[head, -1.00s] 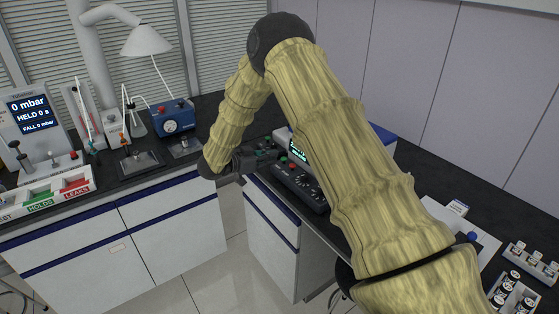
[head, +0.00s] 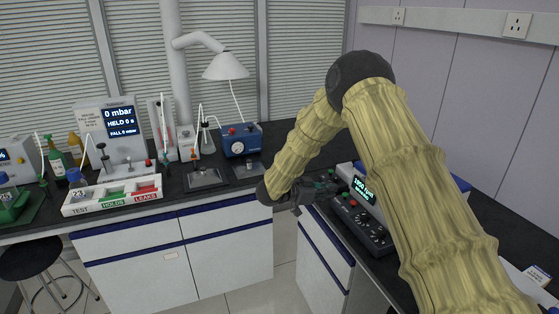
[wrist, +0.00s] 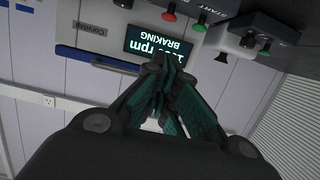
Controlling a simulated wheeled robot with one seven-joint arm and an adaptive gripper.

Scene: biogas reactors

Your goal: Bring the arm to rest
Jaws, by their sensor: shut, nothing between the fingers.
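My arm, in a yellowish ribbed sleeve, reaches in from the lower right in the head view and bends at a dark elbow joint. My gripper (head: 318,190) is at its end, over the front edge of the right-hand bench beside a device with a lit display. In the wrist view my gripper (wrist: 168,65) has its teal-padded fingers drawn together and empty. The display (wrist: 158,47) appears upside down there and reads "rpm" and "BRAKING". In the head view, part of the device is hidden behind my arm.
On the left bench are a white tray marked TEST, HOLDS and LEAKS (head: 112,203), a pressure display (head: 121,120) and a blue gauge box (head: 241,140). A stool (head: 30,258) stands at lower left. Floor shows between the benches.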

